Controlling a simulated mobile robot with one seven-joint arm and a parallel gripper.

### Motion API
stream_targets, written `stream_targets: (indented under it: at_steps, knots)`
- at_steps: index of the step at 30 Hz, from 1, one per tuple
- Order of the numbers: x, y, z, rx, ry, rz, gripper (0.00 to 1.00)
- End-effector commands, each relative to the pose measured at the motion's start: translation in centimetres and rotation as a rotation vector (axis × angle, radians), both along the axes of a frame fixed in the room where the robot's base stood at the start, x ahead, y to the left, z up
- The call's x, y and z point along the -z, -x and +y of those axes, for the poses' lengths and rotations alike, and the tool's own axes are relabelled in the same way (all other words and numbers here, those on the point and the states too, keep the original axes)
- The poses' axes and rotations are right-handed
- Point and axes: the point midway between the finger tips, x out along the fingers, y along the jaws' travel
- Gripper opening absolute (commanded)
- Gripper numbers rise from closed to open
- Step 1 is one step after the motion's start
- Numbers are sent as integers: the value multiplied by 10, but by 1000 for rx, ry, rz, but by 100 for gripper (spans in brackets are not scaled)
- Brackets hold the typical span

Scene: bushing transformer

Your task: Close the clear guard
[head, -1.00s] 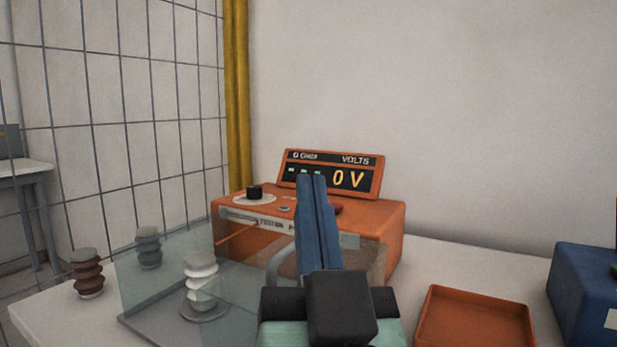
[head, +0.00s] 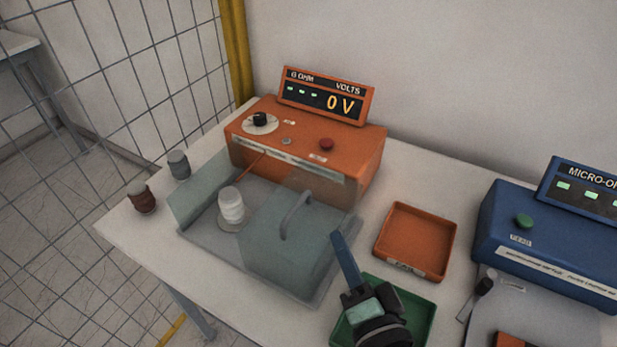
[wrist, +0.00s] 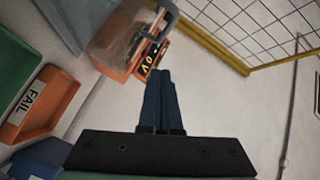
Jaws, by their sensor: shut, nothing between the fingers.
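The clear guard (head: 290,240) is a see-through grey box with a curved grey handle (head: 292,214) on its top. It sits on the right part of a grey base plate (head: 205,240) in front of the orange tester (head: 305,150). A clear panel (head: 200,188) stands at the plate's left end. A white ribbed bushing (head: 231,207) stands uncovered in the gap between panel and guard. My gripper (head: 336,236) is shut and empty, just right of the guard; I cannot tell whether it touches. The wrist view shows its closed blue fingers (wrist: 160,75) and the handle (wrist: 168,14).
An orange tray (head: 449,240) lies to the right, with a green tray (head: 428,308) below my gripper. A blue micro-ohm meter (head: 550,250) is at far right. A brown bushing (head: 142,198) and a grey one (head: 179,165) stand near the table's left edge.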

Motion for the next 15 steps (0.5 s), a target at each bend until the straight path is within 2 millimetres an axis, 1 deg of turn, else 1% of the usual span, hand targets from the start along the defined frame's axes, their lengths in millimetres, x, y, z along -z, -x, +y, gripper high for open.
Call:
stream_targets:
  at_steps: [1, 6, 9, 12, 15]
  knots:
    - [-14, 10, -3, 5, -55, 37, 0]
    - [-13, 36, -8, 17, -205, 108, 0]
    - [-12, 45, -10, 24, -259, 129, 0]
    - [-10, 50, -11, 27, -287, 139, 0]
    - [-9, 46, -10, 28, -295, 140, 0]
